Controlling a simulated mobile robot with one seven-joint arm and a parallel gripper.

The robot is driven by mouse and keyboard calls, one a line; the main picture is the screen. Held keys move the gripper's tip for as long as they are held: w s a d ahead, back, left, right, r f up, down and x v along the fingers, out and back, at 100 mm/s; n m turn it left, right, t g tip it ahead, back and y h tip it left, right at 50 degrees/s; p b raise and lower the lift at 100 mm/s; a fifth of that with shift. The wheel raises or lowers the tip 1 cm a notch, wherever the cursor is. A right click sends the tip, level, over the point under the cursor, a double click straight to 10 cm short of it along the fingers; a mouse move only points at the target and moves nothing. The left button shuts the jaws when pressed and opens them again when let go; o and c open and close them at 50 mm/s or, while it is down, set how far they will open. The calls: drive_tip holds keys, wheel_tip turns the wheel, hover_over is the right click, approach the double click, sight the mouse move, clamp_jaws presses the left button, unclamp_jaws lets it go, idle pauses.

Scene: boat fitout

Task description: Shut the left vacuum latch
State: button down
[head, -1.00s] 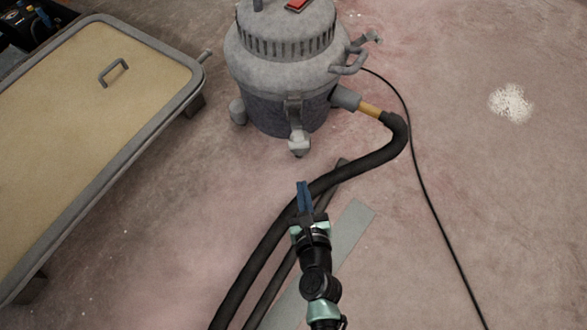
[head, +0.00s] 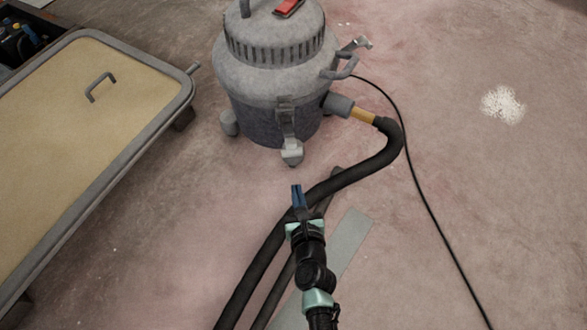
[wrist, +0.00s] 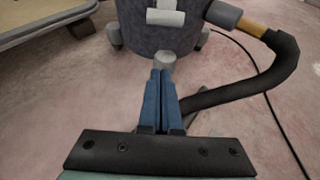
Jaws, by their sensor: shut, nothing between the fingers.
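The grey vacuum (head: 275,75) stands upright at the top centre in the head view; its lower drum also shows in the wrist view (wrist: 140,35). A grey latch-like fitting (head: 286,115) runs down its front, above a caster; the fitting shows partly in the wrist view (wrist: 165,14). Another metal piece (head: 357,44) sticks out from the right side, above a grey loop (head: 343,69). I cannot tell for certain which is the left latch. My gripper (head: 297,187) has blue fingers, shut and empty, pointing at the vacuum's front, apart from it.
A black hose (head: 265,255) curves from the vacuum's right side past my arm. A thin cable (head: 425,190) lies to the right. A tan-topped cart (head: 90,130) stands at left. A flat grey strip (head: 345,245) lies on the floor. Right floor is mostly clear.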

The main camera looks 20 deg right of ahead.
sight(290, 141)
drive_tip(key=w+d+r+p, duration=0.1)
drive_tip(key=w, duration=0.5)
drive_tip(key=shift+d+r, duration=0.25)
drive_tip(key=shift+r, duration=0.1)
drive_tip(key=shift+r, duration=0.15)
drive_tip(key=p, duration=0.2)
drive_tip(key=shift+r+g+p, duration=0.3)
drive_tip(key=shift+p, duration=0.1)
